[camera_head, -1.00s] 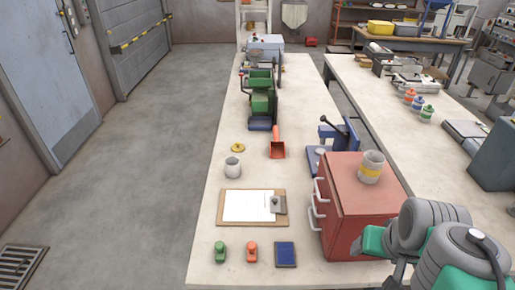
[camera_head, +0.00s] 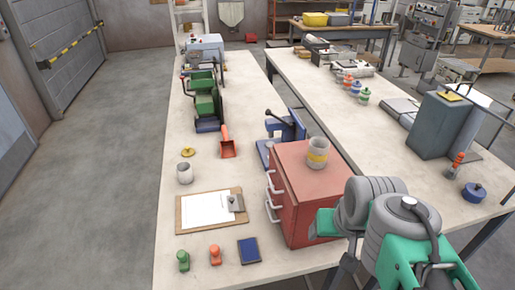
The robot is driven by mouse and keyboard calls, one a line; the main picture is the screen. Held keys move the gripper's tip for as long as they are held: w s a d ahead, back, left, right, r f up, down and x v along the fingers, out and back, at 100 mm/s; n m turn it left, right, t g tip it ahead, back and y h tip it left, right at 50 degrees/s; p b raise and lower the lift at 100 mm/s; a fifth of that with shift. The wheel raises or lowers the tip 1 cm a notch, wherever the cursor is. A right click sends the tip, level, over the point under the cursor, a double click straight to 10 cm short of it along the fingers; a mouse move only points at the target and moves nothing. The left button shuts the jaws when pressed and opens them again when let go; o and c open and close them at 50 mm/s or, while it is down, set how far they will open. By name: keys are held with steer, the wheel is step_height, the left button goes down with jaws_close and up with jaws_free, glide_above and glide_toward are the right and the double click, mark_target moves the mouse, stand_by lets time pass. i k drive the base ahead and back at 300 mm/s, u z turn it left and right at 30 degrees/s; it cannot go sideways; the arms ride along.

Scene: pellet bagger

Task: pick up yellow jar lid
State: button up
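The yellow jar lid (camera_head: 188,152) lies flat on the left workbench, near its left edge. It is a small yellow disc with a knob on top. An open grey jar (camera_head: 184,173) stands just in front of it, apart from it. My arm shows at the lower right, with grey joints and green parts, in front of the red drawer cabinet. My gripper's fingers are not in the picture, so I cannot see whether they hold anything.
Floor on the left is clear.

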mark_target(188, 152)
steer(key=u, duration=0.45)
steer(key=k, duration=1.05)
steer(key=u, duration=0.95)
steer(key=i, duration=0.5)
steer(key=u, duration=0.6)
steer(key=i, duration=1.4)
steer(key=u, duration=0.35)
steer(key=i, duration=0.8)
steer(key=z, duration=1.15)
steer(key=i, duration=0.85)
steer(key=z, duration=0.75)
steer(key=i, duration=0.95)
steer(key=z, duration=0.1)
